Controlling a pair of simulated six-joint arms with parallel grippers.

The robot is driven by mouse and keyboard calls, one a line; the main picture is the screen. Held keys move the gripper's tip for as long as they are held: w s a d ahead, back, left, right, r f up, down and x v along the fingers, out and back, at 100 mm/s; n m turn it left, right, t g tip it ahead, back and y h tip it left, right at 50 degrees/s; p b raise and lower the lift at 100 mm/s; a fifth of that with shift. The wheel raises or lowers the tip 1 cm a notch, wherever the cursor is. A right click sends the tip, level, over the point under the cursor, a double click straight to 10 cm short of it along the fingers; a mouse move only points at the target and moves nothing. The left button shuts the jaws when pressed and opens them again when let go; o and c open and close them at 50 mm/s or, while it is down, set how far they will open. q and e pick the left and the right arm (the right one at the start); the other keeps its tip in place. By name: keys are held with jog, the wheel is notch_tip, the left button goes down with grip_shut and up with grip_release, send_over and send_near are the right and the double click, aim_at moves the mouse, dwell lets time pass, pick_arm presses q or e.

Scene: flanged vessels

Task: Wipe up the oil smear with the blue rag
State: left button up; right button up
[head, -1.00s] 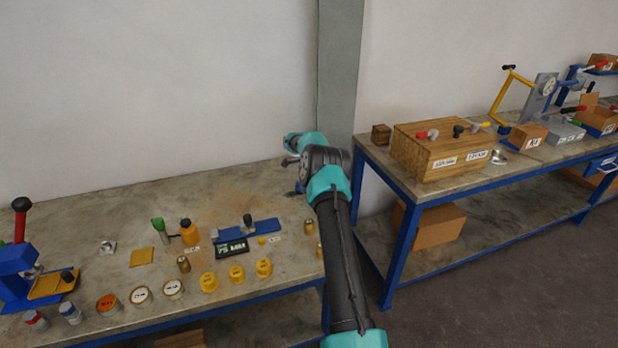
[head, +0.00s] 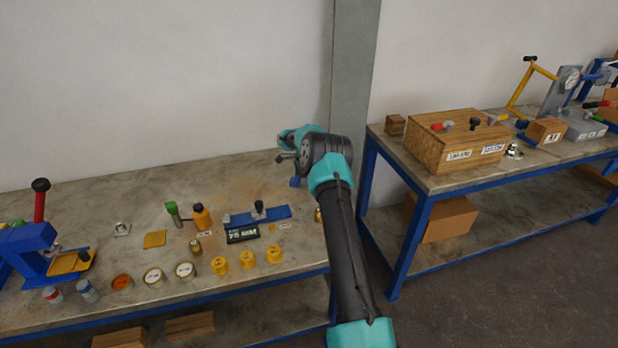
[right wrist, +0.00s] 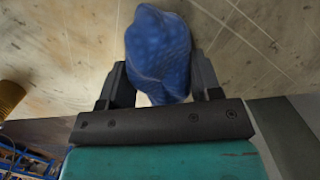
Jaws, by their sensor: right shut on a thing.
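The blue rag (right wrist: 158,45) is bunched up between the two dark fingers of my right gripper (right wrist: 160,82) in the right wrist view. In the head view the rag shows as a small blue patch (head: 296,182) under my right gripper (head: 290,168), at the right part of the left workbench. My right gripper is shut on the rag. I cannot tell whether the rag touches the bench top. A faint brownish oil smear (head: 236,189) lies on the bench behind the blue bar, left of the rag. My left gripper is out of view.
On the left workbench (head: 75,205) a blue bar (head: 270,215), an orange bottle (head: 201,218), a green-topped item (head: 172,212) and several yellow weights (head: 247,260) stand in front of the smear. A red-handled press (head: 40,240) is at left. The bench's back strip is clear.

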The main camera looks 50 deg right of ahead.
aim_at(294, 178)
jog(key=w+a, duration=0.1)
jog(key=a, duration=0.1)
jog(key=shift+w+a, duration=0.35)
jog(key=shift+w, duration=0.05)
jog(key=shift+s+d, duration=1)
jog(key=shift+d, duration=0.45)
jog(key=shift+s+d, duration=1.05)
jog(key=shift+d, duration=0.45)
jog(key=shift+s+d, duration=1)
jog(key=shift+d, duration=0.45)
notch_tip(294, 178, up, 8)
jog(key=shift+r, duration=0.1)
